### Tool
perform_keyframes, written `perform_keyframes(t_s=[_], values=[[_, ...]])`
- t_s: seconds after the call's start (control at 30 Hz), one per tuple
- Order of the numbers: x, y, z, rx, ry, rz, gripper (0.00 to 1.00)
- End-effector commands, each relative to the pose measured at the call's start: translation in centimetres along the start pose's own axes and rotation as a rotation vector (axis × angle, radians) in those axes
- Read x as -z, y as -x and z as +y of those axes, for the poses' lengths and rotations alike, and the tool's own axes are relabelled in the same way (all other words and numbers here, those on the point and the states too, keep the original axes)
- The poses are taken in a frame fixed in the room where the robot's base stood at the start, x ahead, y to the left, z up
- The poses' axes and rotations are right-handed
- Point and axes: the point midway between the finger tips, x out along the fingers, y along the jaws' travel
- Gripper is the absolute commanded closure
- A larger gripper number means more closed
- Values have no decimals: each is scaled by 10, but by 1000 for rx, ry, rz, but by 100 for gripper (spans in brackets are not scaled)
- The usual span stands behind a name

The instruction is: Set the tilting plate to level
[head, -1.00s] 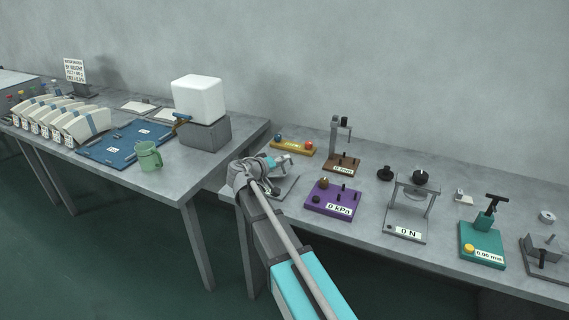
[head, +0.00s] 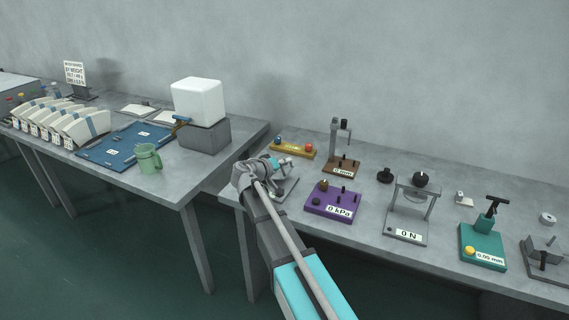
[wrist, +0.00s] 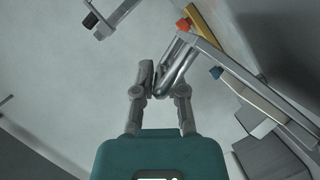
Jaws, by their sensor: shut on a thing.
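My gripper (head: 284,162) is over a small grey fixture (head: 289,188) at the left end of the right-hand table. My gripper and wrist hide much of this fixture, and a dark knob shows low on it. I take it for the tilting plate's stand, but its tilt cannot be read. In the wrist view my gripper (wrist: 160,84) is shut on a shiny silver rod-like part (wrist: 178,66). A long grey bar or plate edge (wrist: 240,70) runs slantwise to the right of the fingers. How the rod joins it is unclear.
A yellow base (head: 293,148) with blue and red knobs stands just behind. A brown stand (head: 342,165) and a purple gauge block (head: 333,203) are close on the right. The left table holds a white block (head: 198,100) on a grey box and a green mug (head: 148,158).

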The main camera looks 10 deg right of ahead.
Motion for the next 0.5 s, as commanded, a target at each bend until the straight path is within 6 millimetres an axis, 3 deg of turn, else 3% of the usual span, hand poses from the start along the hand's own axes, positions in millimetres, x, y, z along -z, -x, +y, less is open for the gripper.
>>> perform_keyframes(t_s=[0.27,0.5], values=[[-3,-1,-2,10,-19,1,100],[-23,-8,-10,73,-171,2,100]])
